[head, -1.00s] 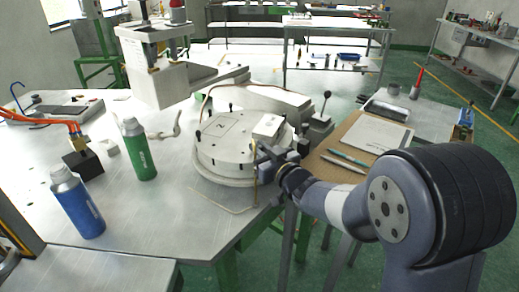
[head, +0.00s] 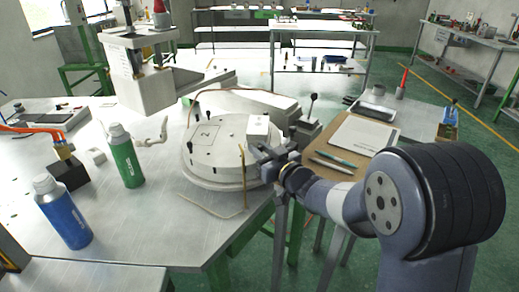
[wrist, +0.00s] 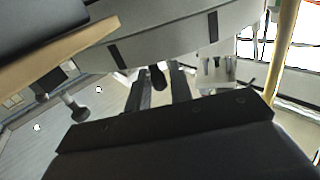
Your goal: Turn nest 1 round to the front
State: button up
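The round white turntable (head: 215,160) sits on the metal table, with several dark pegs around its edge. A square marked "2" (head: 207,132) is on its left top, and a white block (head: 257,129) stands on its right side. No mark for nest 1 can be read. My gripper (head: 262,158) is at the turntable's right front edge. In the wrist view its two dark fingers (wrist: 160,92) are apart, with a dark peg (wrist: 158,76) showing in line with the gap under the pale rim (wrist: 180,45). I cannot tell whether they touch the peg.
A thin brown rod (head: 244,178) stands upright by the turntable's front. A green bottle (head: 125,158) and a blue bottle (head: 64,212) stand to the left. The injection machine (head: 145,75) is behind. A board with paper and pens (head: 335,160) lies right, near my arm.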

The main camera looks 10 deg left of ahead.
jog(key=v, duration=1)
jog(key=shift+b, duration=0.35)
jog(key=shift+s, duration=0.1)
